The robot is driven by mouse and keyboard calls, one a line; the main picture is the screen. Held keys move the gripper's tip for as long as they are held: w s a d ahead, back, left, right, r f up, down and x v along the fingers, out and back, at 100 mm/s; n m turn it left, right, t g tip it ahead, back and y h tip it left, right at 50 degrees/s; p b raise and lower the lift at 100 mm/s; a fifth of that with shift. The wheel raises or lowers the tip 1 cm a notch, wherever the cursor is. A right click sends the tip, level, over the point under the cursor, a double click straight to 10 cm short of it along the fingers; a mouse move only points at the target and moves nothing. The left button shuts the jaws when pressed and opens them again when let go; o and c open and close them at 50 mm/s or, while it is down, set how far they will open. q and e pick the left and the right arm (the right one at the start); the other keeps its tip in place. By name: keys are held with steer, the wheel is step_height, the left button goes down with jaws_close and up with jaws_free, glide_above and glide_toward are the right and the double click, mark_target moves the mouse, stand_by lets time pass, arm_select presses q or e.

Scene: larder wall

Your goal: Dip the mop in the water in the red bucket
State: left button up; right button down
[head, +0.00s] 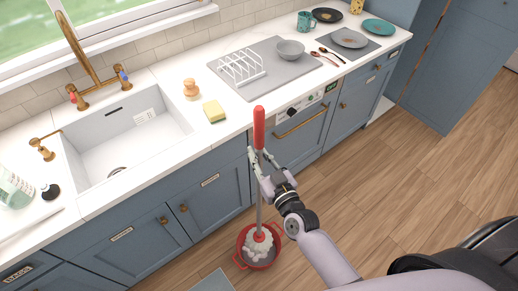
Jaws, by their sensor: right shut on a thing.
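The mop has a red grip (259,128), a grey shaft (259,208) and a white, shaggy head (257,247). It stands close to upright in front of the blue cabinets. My right gripper (257,160) is shut on the mop just below the red grip. The red bucket (240,258) is on the wooden floor, and the mop head is within its rim as seen from above. The mop head covers most of the bucket's inside, so the water and the head's depth cannot be told. My left gripper is not in view.
The white counter with a sink (130,135) runs along the wall behind the mop. A yellow sponge (214,111), a dish rack (241,68) and a grey bowl (291,49) stand on it. A grey mat (212,283) lies left of the bucket. Floor to the right is clear.

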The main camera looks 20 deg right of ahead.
mark_target(261, 148)
step_height(261, 148, down, 19)
steer(key=b, duration=1.6)
steer(key=shift+a, duration=0.15)
steer(key=shift+w, duration=0.1)
steer(key=shift+r, duration=0.15)
step_height(261, 148, up, 20)
steer(key=p, duration=1.9)
steer(key=shift+f+p, duration=0.2)
steer(key=shift+p, duration=0.2)
step_height(261, 148, up, 2)
steer(key=shift+r+p, duration=0.25)
steer(key=shift+p, duration=0.45)
steer(key=shift+r, duration=1.05)
steer(key=shift+f, duration=0.1)
